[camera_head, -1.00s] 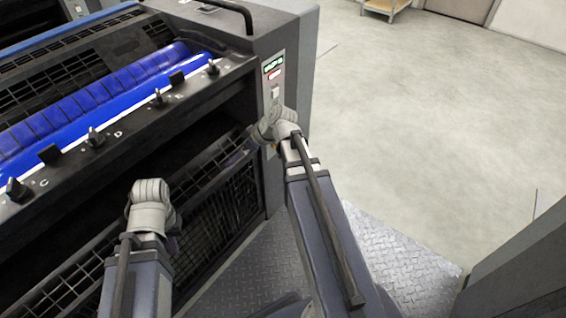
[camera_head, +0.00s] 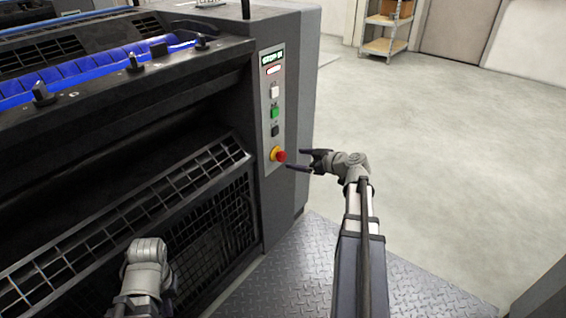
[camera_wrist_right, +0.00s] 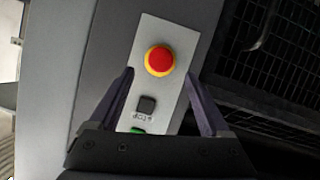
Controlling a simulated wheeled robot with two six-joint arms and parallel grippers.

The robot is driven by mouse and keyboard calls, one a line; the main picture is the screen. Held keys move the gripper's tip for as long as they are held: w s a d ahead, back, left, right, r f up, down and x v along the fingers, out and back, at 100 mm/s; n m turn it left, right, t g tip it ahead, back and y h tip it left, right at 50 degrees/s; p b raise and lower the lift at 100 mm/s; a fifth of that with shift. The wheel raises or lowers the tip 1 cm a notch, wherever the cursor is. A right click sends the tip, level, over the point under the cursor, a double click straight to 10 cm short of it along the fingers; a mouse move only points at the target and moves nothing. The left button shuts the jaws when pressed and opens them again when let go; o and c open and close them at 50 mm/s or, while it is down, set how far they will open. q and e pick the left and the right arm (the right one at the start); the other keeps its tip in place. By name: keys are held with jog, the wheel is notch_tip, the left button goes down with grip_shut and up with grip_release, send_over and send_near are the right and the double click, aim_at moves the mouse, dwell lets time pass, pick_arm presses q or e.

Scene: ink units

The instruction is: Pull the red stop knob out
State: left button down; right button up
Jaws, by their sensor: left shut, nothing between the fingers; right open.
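The red stop knob (camera_head: 281,156) sits on a yellow collar at the bottom of the grey control panel (camera_head: 266,92) on the machine's side. It also shows in the right wrist view (camera_wrist_right: 159,60), ahead of and between the fingertips. My right gripper (camera_head: 304,161) is open, just right of the knob in the head view, pointing at it with nothing between its fingers. In the right wrist view the right gripper (camera_wrist_right: 161,82) frames the lower panel. My left gripper is mostly hidden behind its wrist (camera_head: 147,262), low in front of the machine's grille; dark finger parts barely show.
The panel also carries a white button (camera_head: 275,91), a green button (camera_head: 274,112) and a black button (camera_head: 275,131) above the knob. The black grille (camera_head: 215,205) is left of the panel. Open floor (camera_head: 430,150) lies to the right; a shelf (camera_head: 386,35) stands far back.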

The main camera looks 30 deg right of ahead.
aim_at(284, 157)
jog(key=b+x, duration=0.2)
jog(key=x, duration=0.4)
jog(key=shift+w+a+f, duration=0.15)
jog(key=shift+w+f, duration=0.1)
jog(key=shift+w, duration=0.05)
jog(key=shift+w+a+f+b, duration=0.1)
jog(key=shift+w+a+b, duration=0.1)
jog(key=shift+w+b, duration=0.25)
jog(key=shift+c, duration=0.3)
grip_shut()
